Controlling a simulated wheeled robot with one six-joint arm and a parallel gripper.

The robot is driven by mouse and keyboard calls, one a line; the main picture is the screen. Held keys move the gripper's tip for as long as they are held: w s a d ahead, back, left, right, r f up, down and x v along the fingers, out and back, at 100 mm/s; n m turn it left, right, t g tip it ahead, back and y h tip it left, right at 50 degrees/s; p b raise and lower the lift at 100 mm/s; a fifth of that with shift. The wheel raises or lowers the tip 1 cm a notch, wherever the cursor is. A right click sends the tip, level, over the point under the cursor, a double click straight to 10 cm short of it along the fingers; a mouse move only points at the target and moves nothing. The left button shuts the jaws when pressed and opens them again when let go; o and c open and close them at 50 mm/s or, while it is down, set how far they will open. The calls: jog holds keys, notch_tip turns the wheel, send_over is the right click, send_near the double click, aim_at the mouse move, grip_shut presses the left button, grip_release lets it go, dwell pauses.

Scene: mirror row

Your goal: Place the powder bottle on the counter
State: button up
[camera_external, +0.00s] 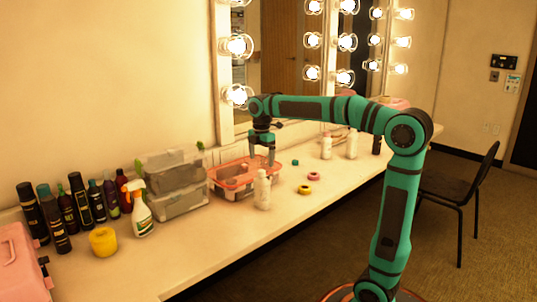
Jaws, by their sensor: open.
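A white bottle (262,190), which looks like the powder bottle, stands upright on the counter (215,250) in front of a pink-rimmed basket (231,190). My gripper (262,162) points down with its fingers apart, above the basket's right part and just above or behind the bottle's top in the picture. It holds nothing that I can see. I cannot tell whether a finger touches the bottle or the basket. Two more white bottles stand farther along the counter, one with a pinkish top (326,146) and one beside it (352,145).
Grey stacked bins (178,203), a spray bottle (141,214), a yellow tub (103,242) and several dark bottles (56,222) crowd the left. Small rings (304,189) lie right of the bottle. Lit mirrors (290,60) line the wall. The counter's front strip is clear.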

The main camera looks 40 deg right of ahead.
jog(key=shift+r, duration=0.3)
jog(key=shift+s+d+r+m+t, duration=0.15)
jog(key=shift+s+m+t, duration=0.15)
jog(key=s+d+r+m+t, duration=0.2)
jog(key=s+r+m+t, duration=0.1)
jog(key=s+m+t, duration=0.2)
jog(key=s+d+r+m+t, duration=0.2)
jog(key=s+m+t, duration=0.4)
jog(key=s, duration=0.4)
jog(key=s+d+r+m+t, duration=0.2)
jog(key=s+r+m+t, duration=0.2)
jog(key=s+m+t, duration=0.1)
jog(key=shift+s+d+r+m+t, duration=0.25)
jog(key=shift+s+d+m+t, duration=0.15)
jog(key=shift+s+m, duration=0.65)
